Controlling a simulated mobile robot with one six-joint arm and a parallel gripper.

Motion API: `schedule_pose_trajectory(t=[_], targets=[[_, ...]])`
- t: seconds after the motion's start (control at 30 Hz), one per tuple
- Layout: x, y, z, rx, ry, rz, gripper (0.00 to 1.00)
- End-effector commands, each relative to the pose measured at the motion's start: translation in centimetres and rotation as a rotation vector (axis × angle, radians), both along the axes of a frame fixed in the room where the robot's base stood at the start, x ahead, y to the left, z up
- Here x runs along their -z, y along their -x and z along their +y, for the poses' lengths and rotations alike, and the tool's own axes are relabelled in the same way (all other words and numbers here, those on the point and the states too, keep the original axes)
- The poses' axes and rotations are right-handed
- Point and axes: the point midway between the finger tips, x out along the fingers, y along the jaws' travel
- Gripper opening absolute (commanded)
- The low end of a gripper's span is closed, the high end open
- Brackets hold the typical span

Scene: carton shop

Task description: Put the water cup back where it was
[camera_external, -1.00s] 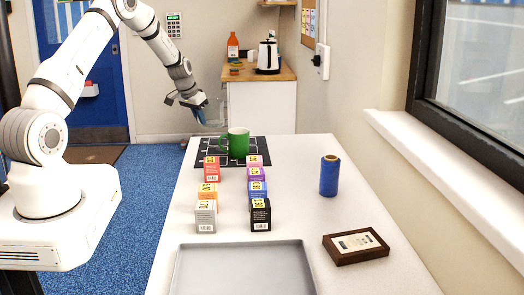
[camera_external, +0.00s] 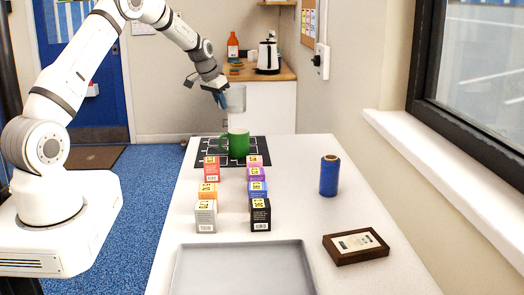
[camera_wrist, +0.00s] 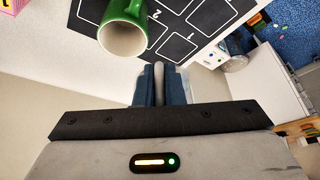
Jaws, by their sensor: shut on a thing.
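The water cup (camera_external: 237,97) is clear and looks upright in the external view. My gripper (camera_external: 221,101) is shut on it and holds it in the air above the far end of the table, behind the green mug (camera_external: 236,145). In the wrist view, my blue fingers (camera_wrist: 161,86) close on a pale strip of the cup, with faint clear walls around them. The cup's contents cannot be made out. The black mat (camera_external: 212,155) with white outlines lies under the mug; it also shows in the wrist view (camera_wrist: 183,47).
Several small coloured boxes (camera_external: 207,216) stand in two rows in front of the mat. A blue spool (camera_external: 329,177), a wooden framed display (camera_external: 355,246) and a grey tray (camera_external: 243,247) are nearer. A counter with a kettle (camera_external: 268,57) stands behind.

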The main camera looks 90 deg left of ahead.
Motion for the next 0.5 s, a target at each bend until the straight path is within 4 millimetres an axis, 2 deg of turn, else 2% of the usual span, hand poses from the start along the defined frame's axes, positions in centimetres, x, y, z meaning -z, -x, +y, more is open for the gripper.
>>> schedule_pose_trajectory(t=[0.03, 0.27, 0.4, 0.5], targets=[[0.3, -1.4, -0.5, 0.019, -0.002, -0.002, 0.00], [0.5, -8.3, -3.4, 0.113, -0.003, -0.004, 0.00], [0.4, -13.2, -6.2, 0.179, -0.002, -0.004, 0.00], [0.3, -15.7, -7.8, 0.215, -0.003, -0.004, 0.00]])
